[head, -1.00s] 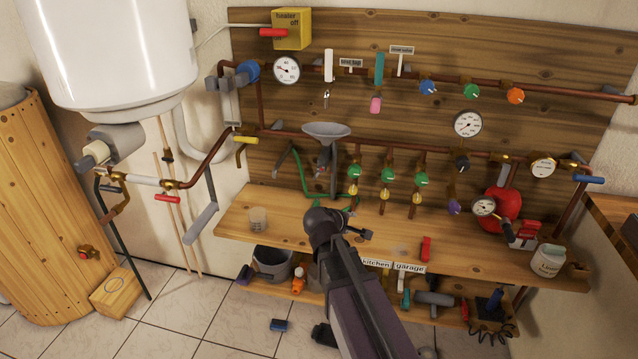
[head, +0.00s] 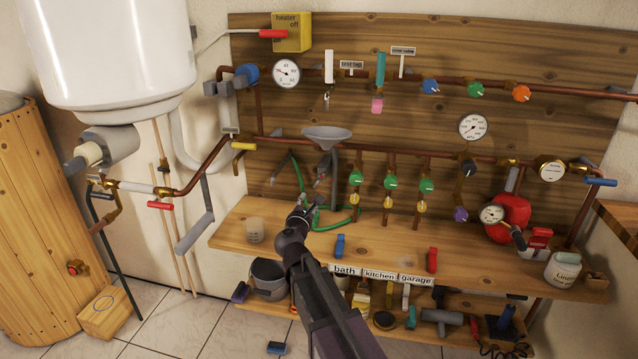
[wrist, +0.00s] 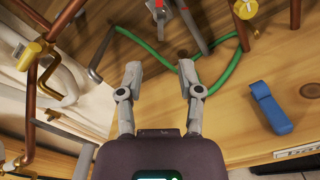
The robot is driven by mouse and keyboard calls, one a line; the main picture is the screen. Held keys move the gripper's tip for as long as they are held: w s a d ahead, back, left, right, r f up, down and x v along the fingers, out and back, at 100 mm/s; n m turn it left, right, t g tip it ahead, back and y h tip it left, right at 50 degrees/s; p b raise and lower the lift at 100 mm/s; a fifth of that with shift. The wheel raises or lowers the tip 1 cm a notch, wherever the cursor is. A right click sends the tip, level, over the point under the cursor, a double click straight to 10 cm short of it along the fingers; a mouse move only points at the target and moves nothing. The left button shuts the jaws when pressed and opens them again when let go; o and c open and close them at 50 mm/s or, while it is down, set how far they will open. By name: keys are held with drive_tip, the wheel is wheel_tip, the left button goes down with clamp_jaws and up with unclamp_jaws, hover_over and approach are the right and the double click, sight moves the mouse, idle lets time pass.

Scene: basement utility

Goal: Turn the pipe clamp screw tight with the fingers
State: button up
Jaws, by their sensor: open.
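My gripper (head: 308,205) is open and empty, its two fingers spread apart in the wrist view (wrist: 160,78). It is above the workbench shelf, just below the grey funnel (head: 326,134). A small grey and reddish fitting (head: 322,172) under the funnel lies beyond my fingertips; it also shows at the top of the wrist view (wrist: 160,6). I cannot tell for certain whether this is the pipe clamp or its screw. A green hose (head: 330,226) loops past the fingertips, and it crosses behind them in the wrist view (wrist: 222,75).
A blue block (head: 340,246) and a red block (head: 432,260) are at the shelf's front. Vertical copper pipes with green knobs (head: 391,183) stand close on the right. A yellow-handled valve (head: 243,146) is at the left.

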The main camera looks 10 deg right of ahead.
sight(318, 181)
drive_tip(key=shift+w, duration=0.1)
drive_tip(key=x, duration=1.3)
drive_tip(key=shift+w+d, duration=0.15)
drive_tip(key=shift+w, duration=0.15)
drive_tip(key=shift+c, duration=0.2)
clamp_jaws()
